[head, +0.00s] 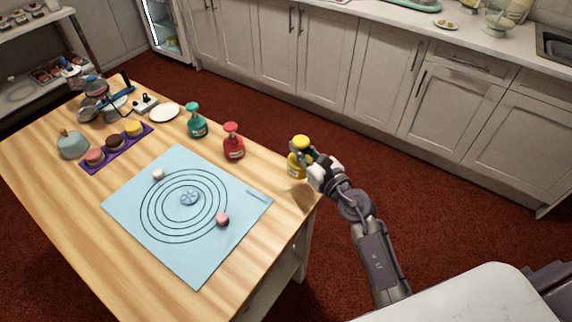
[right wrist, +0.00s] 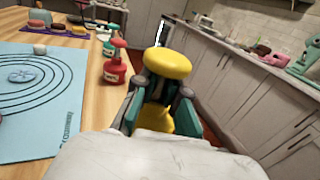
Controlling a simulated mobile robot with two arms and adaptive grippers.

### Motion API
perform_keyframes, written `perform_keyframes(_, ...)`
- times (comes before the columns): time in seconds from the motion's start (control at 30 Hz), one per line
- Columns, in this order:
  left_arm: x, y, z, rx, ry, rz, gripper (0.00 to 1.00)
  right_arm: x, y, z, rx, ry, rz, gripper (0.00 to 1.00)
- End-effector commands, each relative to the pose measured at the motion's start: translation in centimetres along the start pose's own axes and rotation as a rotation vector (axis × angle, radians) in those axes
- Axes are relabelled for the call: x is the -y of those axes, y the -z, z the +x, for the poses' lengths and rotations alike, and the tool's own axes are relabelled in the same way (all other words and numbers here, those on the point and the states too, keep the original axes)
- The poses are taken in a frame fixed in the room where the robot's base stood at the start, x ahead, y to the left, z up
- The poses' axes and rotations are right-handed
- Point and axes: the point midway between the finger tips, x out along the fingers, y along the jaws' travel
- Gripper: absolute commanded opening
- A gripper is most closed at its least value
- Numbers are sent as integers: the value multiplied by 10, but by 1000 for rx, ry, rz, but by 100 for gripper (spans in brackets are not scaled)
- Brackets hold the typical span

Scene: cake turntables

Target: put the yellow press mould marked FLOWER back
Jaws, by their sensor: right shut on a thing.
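The yellow press mould (head: 298,143) is at the right edge of the wooden table, upright or nearly so. My right gripper (head: 305,160) is shut on it. The right wrist view shows the mould's round yellow top (right wrist: 167,63) above the fingers, with its lower part partly hidden by them. Its marking cannot be read, and I cannot tell whether its base touches the table. A red press mould (head: 233,142) and a green press mould (head: 196,121) stand to its left along the table's far edge. My left gripper is not in view.
A blue mat (head: 140,190) with printed rings holds a pale flower shape (head: 189,197), a white piece (head: 158,174) and a pink piece (head: 222,219). A purple tray (head: 88,168) with cakes, a white plate (head: 165,113) and a grey-blue object (head: 72,145) stand further left.

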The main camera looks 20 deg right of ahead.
Motion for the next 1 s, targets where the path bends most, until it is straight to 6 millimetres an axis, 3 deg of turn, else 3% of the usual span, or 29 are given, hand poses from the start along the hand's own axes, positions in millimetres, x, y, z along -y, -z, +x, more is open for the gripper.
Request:
perform_keyframes(0.2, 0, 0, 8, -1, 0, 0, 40, -23, 22, 27, 2, 1, 0, 0)
perform_keyframes(0.33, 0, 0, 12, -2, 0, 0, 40, -27, 29, 32, 1, 1, -1, 0)
perform_keyframes(0.6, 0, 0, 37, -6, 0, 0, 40, -27, 66, 32, 1, 1, -2, 0)
perform_keyframes(1.0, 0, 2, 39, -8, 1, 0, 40, -27, 69, 31, 1, 1, -2, 0)
